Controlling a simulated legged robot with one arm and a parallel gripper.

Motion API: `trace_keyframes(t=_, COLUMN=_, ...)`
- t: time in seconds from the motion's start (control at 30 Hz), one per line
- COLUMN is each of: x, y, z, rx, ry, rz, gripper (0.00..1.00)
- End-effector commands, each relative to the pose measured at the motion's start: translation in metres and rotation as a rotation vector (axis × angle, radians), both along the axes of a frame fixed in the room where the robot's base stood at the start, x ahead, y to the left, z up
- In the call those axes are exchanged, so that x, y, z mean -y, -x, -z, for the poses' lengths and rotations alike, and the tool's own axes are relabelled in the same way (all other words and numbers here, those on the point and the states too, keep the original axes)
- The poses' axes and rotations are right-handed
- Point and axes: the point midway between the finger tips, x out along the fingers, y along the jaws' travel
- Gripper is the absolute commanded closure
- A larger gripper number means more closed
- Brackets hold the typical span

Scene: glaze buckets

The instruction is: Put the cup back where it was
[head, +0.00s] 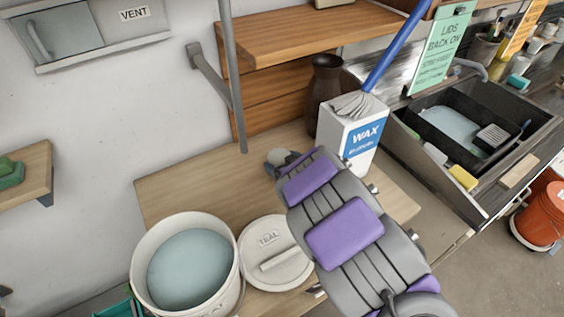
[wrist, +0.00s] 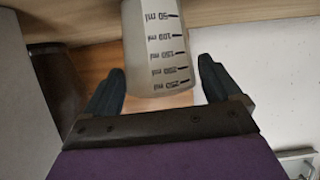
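A translucent white measuring cup (wrist: 158,45) with dark ml marks shows in the wrist view, between my fingertips. Its markings look upside down there, and its far end is cut off by the top edge.
The white wax box (head: 345,140) stands right of my gripper, with a brown jug (head: 325,85) behind it. An open glaze bucket (head: 143,270) and a lid marked TEAL (head: 262,240) are in front. A grey pole (head: 234,80) rises behind. A sink (head: 475,180) is at right.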

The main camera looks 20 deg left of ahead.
Motion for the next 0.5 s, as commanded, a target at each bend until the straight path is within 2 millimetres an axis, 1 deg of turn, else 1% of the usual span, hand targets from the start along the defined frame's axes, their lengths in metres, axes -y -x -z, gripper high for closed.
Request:
trace_keyframes(t=0.03, x=0.0000, y=0.0000, z=0.0000, rx=0.000, ry=0.000, rz=0.000, gripper=0.04)
trace_keyframes(t=0.07, x=-0.0002, y=0.0000, z=0.0000, rx=0.000, ry=0.000, rz=0.000, gripper=0.01)
trace_keyframes(t=0.1, x=-0.0002, y=0.0000, z=0.0000, rx=0.000, ry=0.000, rz=0.000, gripper=0.00)
trace_keyframes(t=0.33, x=0.0001, y=0.0001, z=-0.0014, rx=0.000, ry=0.000, rz=0.000, gripper=0.00)
trace_keyframes(t=0.5, x=0.0092, y=0.0074, z=-0.0075, rx=0.001, ry=0.002, rz=0.001, gripper=0.00)
